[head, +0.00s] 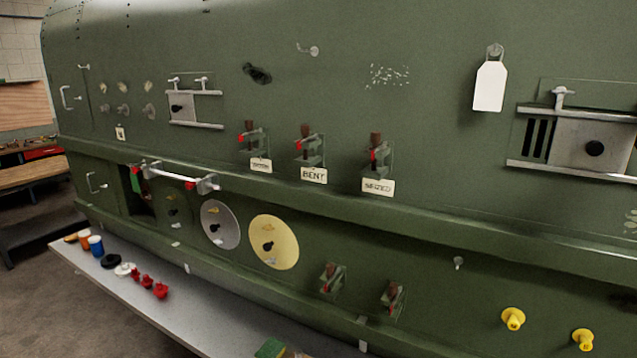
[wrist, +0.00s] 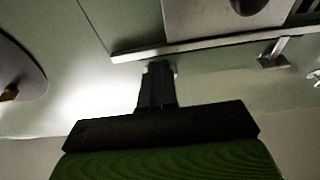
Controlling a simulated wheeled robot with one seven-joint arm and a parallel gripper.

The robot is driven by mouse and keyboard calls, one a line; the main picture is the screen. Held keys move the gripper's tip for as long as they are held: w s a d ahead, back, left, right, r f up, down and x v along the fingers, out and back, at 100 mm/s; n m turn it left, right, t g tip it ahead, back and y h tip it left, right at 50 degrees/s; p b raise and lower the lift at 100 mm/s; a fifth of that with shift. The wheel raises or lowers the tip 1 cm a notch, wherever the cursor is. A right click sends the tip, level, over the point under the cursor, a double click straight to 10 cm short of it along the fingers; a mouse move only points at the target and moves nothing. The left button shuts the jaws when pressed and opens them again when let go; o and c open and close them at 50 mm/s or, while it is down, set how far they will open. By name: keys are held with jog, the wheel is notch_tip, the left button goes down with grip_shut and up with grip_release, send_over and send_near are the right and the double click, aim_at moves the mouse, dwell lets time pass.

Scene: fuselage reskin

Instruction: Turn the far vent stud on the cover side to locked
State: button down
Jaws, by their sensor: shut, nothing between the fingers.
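My gripper (wrist: 158,72) is in the wrist view only. Its dark fingers are shut and reach the panel beside a vent rail (wrist: 200,47). A bit of grey shows at the fingertips; a stud there would be mostly hidden, and I cannot tell its turn or whether I touch it. Another stud (wrist: 272,55) stands along the same rail, apart from the fingers. The vent's grey cover plate (wrist: 205,18) has a dark knob (wrist: 248,5). In the head view, a similar vent cover (head: 575,155) is at the right, with a stud (head: 560,97) above its upper rail.
A grey disc (wrist: 22,80) is left of my fingers. In the head view, a smaller vent cover (head: 182,107) is at the left, a white tag (head: 489,86) hangs near the right vent, and several red-handled clamps (head: 307,147) project from the green panel.

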jog(key=shift+w+a+f+b, duration=0.15)
jog(key=shift+a+b, duration=0.15)
jog(key=shift+w+a, duration=0.3)
jog(key=shift+a, duration=0.25)
jog(key=shift+r, duration=0.2)
jog(key=shift+a+f+b, duration=0.1)
jog(key=shift+f+b, duration=0.35)
jog(key=shift+b, duration=0.15)
jog(key=b+v, duration=0.1)
jog(key=v, duration=0.2)
jog(key=r+b+v, duration=0.1)
jog(key=b+v, duration=0.1)
jog(key=shift+s+a+r, duration=0.1)
jog(key=shift+s+a, duration=0.15)
jog(key=shift+s, duration=0.2)
